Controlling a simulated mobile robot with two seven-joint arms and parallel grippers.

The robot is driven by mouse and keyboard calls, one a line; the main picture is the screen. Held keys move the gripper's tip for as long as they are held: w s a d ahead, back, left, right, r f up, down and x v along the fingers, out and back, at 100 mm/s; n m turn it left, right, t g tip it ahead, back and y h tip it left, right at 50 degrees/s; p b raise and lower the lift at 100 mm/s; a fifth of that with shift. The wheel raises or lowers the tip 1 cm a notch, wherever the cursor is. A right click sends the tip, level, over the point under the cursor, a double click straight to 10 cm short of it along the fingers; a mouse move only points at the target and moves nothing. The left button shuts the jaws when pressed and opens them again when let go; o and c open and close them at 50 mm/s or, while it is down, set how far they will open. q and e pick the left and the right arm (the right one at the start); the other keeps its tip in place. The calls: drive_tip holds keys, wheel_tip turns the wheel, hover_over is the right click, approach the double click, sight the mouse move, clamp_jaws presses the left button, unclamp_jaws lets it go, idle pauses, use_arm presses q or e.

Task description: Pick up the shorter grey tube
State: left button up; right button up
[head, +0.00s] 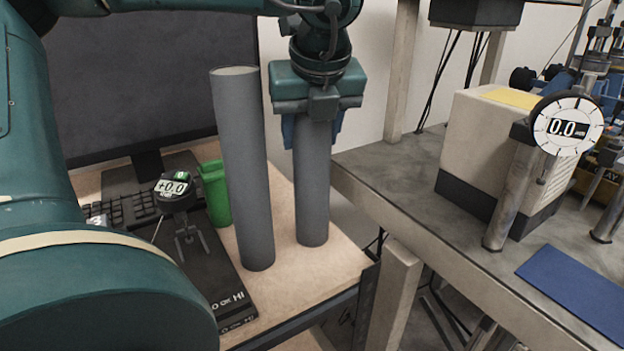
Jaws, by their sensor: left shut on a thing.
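Two grey tubes stand upright on the wooden desk (283,262). The taller grey tube (245,170) is on the left, its top rim in plain view. The shorter grey tube (313,195) is just to its right, with a gap between them. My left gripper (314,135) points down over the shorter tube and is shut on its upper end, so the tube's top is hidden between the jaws. The tube's lower end is at the desk surface; I cannot tell whether it touches. My right gripper is not in view.
A green bin (214,193) stands left of the taller tube. A dial gauge (174,192), a dark flat box (215,275), a keyboard (118,208) and a monitor (140,85) are further left. A grey bench (385,165) on the right bears a beige box (490,140) and another dial gauge (566,124).

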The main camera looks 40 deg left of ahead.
use_arm(q)
clamp_jaws()
drive_tip(key=shift+r, duration=0.1)
wheel_tip(320, 180, up, 10)
drive_tip(key=shift+p, duration=0.35)
idle(0.5)
